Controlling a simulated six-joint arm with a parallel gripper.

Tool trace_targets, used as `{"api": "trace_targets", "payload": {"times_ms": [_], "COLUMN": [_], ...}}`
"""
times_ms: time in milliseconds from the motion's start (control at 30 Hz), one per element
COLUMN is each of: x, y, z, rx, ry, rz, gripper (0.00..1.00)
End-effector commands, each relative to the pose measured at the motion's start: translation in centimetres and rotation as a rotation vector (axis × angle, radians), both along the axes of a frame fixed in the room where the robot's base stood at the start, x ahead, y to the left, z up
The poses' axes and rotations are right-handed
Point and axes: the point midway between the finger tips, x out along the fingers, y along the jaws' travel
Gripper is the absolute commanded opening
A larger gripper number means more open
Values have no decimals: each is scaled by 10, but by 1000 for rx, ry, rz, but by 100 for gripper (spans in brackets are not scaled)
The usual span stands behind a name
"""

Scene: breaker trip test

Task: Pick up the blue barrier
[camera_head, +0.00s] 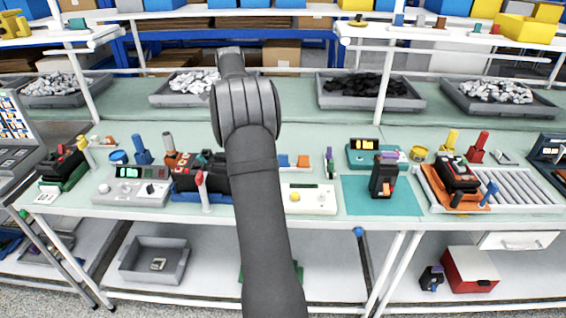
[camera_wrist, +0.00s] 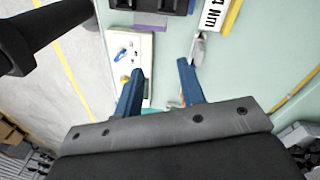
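No piece is marked as the blue barrier, so I cannot tell for certain which one it is. A small blue piece (camera_head: 284,161) lies beside an orange piece (camera_head: 303,161) just right of my arm, partly hidden by it. Other blue pieces in the head view are an upright one (camera_head: 142,151) at the left and a slim one (camera_head: 489,193) at the right. In the wrist view, my gripper (camera_wrist: 160,68) has its two blue fingers apart with nothing between them. It points down over the bench. My arm hides the fingers in the head view.
A cream box (camera_head: 318,199) with a yellow knob stands right of my arm. A black breaker (camera_head: 384,176) stands on a teal mat (camera_head: 408,204). A grey meter (camera_head: 127,188) sits at the left. Parts bins (camera_head: 371,93) line the back. Bare bench shows between devices.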

Motion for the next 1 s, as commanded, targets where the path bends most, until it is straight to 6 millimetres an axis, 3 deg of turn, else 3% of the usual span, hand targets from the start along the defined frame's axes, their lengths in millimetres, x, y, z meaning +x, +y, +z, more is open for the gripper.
{"api": "trace_targets", "payload": {"times_ms": [100, 300, 467, 1000], "x": [39, 70, 74, 74], "y": [-30, -62, -71, -110], "z": [-2, 3, -3, -100], "rx": [-155, -309, -338, -335], "ry": [-67, -156, -172, -169], "rz": [-135, -292, -323, -320], "gripper": [36, 36, 36, 36]}}
